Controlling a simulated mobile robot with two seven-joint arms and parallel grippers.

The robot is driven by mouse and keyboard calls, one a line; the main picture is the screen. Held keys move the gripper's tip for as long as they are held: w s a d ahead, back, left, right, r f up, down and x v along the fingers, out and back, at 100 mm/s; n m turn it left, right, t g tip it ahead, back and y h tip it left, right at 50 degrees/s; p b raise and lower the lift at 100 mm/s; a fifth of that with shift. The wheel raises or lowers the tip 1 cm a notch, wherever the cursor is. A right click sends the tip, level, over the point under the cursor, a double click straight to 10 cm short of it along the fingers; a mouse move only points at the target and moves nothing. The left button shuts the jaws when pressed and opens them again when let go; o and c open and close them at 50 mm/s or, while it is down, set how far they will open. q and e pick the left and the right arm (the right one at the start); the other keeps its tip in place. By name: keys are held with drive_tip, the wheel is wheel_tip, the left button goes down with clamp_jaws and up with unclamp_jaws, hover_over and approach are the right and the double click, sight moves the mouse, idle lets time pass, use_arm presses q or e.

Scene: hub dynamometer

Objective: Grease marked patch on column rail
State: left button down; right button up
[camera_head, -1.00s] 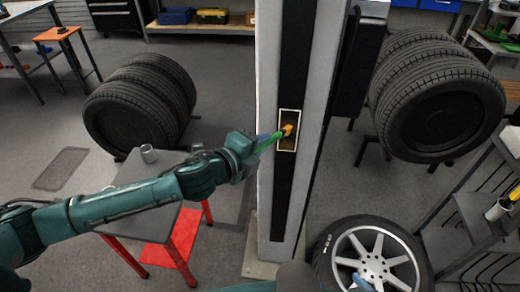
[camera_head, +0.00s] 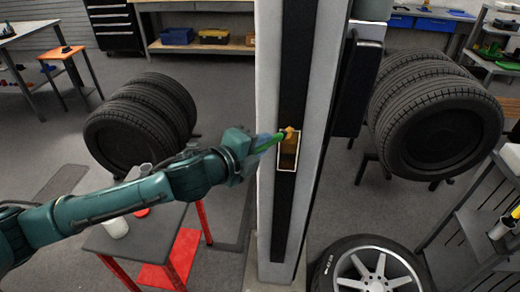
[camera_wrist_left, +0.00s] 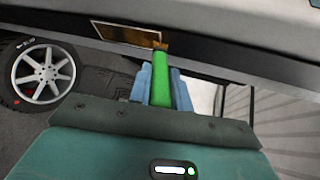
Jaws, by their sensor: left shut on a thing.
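The marked patch (camera_head: 288,160) is a pale-outlined rectangle on the dark rail (camera_head: 292,60) of the grey column. Its inside looks brownish-orange. My left gripper (camera_head: 262,143) is shut on a green-handled brush (camera_head: 272,141). The brush's orange tip (camera_head: 289,132) is at the top edge of the patch and seems to touch the rail. In the left wrist view, the green handle (camera_wrist_left: 160,85) stands between the blue fingers, and its tip overlaps the right end of the patch (camera_wrist_left: 125,33). My right gripper is not in view.
A grey table (camera_head: 160,230) with red legs stands left of the column, bearing a white container (camera_head: 116,227) and a red lid. Stacked tyres (camera_head: 140,125) stand at left and more tyres (camera_head: 432,120) at right. A wheel (camera_head: 372,268) lies by the column's foot.

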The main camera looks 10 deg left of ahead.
use_arm(q)
drive_tip(key=shift+f, duration=0.1)
wheel_tip(320, 180, down, 15)
drive_tip(key=b, duration=0.8)
drive_tip(key=shift+r, duration=0.2)
idle(0.8)
drive_tip(key=s+p, duration=0.1)
drive_tip(key=s, duration=0.5)
drive_tip(key=shift+p, duration=0.35)
